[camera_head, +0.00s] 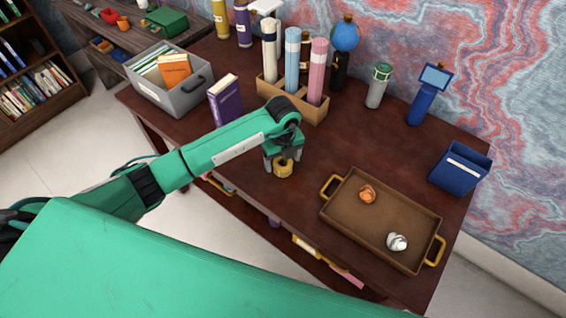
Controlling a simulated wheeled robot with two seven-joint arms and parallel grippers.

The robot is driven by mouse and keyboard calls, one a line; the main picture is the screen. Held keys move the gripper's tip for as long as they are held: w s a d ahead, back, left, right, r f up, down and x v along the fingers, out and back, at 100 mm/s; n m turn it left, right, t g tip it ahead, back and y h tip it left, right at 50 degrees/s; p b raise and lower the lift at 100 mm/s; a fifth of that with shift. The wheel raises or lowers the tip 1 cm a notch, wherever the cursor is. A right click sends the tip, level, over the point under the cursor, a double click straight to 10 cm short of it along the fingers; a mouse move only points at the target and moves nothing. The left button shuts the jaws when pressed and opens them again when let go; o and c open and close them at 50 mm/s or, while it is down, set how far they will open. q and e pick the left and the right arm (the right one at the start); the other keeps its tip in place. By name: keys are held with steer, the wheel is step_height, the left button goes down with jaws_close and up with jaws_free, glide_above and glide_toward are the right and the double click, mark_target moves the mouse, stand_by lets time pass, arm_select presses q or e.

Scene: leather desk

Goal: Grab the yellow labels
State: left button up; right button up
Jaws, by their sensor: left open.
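The yellow labels (283,170) look like a small yellow roll with a dark center, on the dark red-brown desk (330,140) near its front edge. My left gripper (282,163) points down directly over the roll and is open. Its fingers are at the roll's sides and partly hide its top. I cannot tell whether they touch it. My right gripper is not in view.
A brown tray (350,223) with yellow handles stands to the right, holding an orange item (367,194) and a white item (397,242). A wooden holder (300,106) with tall rolls stands behind my gripper. A purple book (225,100) is behind my left arm.

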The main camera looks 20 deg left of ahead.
arm_select(q)
steer(key=shift+f, duration=1)
steer(key=c, duration=1.1)
steer(key=shift+r, duration=0.15)
